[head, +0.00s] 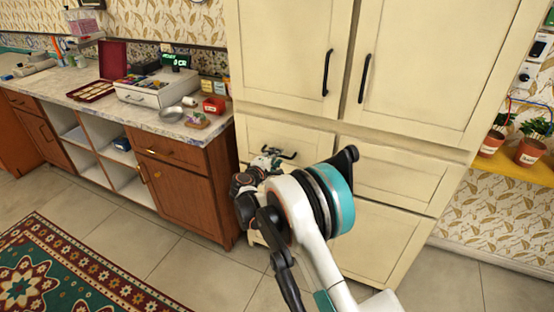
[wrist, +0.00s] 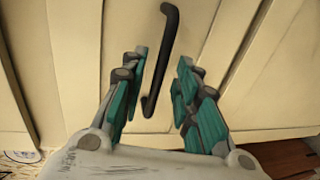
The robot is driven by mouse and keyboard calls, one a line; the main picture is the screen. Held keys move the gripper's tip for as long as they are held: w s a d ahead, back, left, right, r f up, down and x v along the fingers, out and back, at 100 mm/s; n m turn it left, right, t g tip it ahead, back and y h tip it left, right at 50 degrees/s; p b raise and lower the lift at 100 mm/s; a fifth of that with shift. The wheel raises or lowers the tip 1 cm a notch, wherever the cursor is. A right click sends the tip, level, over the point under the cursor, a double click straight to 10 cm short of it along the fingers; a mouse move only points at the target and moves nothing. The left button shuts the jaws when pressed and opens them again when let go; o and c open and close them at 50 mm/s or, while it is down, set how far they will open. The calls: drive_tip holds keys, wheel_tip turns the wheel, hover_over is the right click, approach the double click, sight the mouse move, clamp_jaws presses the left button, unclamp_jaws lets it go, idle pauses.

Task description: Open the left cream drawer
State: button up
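The left cream drawer (head: 309,140) is in the cream cabinet, below the upper doors and left of a matching drawer front. Its face looks flush with the cabinet, and my arm hides its lower part. Its black bar handle (head: 284,155) shows just past my gripper (head: 264,163). In the wrist view, the handle (wrist: 167,50) runs up and down the picture on the drawer front (wrist: 110,45). My gripper (wrist: 163,60) is open, with teal-padded fingers on either side of the handle's lower part. I cannot tell whether either finger touches it.
Two upper cabinet doors (head: 285,50) have black handles and look shut. A brown wooden counter unit (head: 180,190) stands to the left with a cash register (head: 152,88) on top. A yellow shelf (head: 530,168) with potted plants is at right. A patterned rug (head: 70,265) covers the floor at lower left.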

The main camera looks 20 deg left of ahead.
drive_tip(key=shift+x, duration=1.2)
clamp_jaws()
drive_tip(key=shift+s, duration=0.15)
